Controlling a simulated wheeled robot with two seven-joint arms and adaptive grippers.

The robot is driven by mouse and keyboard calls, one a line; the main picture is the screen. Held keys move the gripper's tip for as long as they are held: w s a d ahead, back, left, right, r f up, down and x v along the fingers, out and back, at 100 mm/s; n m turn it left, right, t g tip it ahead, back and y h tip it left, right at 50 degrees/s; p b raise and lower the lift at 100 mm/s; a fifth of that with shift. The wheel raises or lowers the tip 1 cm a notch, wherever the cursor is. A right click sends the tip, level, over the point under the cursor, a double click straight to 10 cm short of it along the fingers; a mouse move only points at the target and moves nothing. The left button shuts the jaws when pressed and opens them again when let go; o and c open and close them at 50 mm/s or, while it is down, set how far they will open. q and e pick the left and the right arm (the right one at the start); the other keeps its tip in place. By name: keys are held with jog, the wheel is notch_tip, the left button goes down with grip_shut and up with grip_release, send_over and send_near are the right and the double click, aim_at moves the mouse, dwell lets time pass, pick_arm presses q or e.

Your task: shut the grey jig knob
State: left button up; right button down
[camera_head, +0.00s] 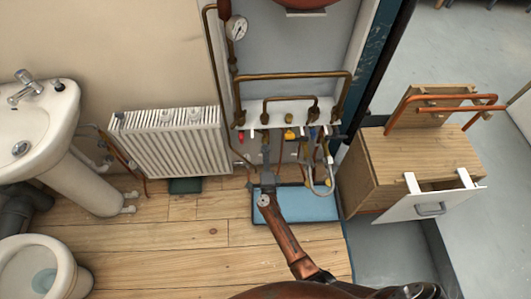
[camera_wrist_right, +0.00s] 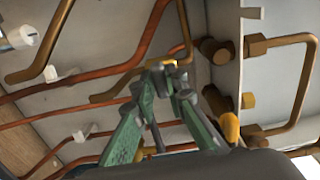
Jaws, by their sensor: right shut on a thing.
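My right gripper (camera_head: 267,178) reaches up from the bottom of the head view to below the white valve shelf (camera_head: 262,113). In the right wrist view its green fingers (camera_wrist_right: 163,85) come together at the tips. They are shut on a small grey piece (camera_wrist_right: 161,65), which I take to be the grey jig knob; the fingers cover most of it. The knob's turn angle cannot be told. In the head view the knob is too small and too hidden by the gripper to make out clearly. My left gripper is not in view.
Copper pipes (camera_head: 292,76) and a pressure gauge (camera_head: 237,27) surround the shelf. A yellow valve handle (camera_head: 290,133) is close by. A white radiator (camera_head: 175,142) stands left, a wooden cabinet (camera_head: 408,160) with an open drawer right. A blue mat (camera_head: 310,206) lies below.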

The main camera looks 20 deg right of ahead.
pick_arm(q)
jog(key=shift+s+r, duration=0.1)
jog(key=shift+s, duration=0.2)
pick_arm(e)
jog(key=shift+m, duration=0.4)
jog(key=c, duration=1.9)
grip_release()
jog(key=shift+c, duration=0.2)
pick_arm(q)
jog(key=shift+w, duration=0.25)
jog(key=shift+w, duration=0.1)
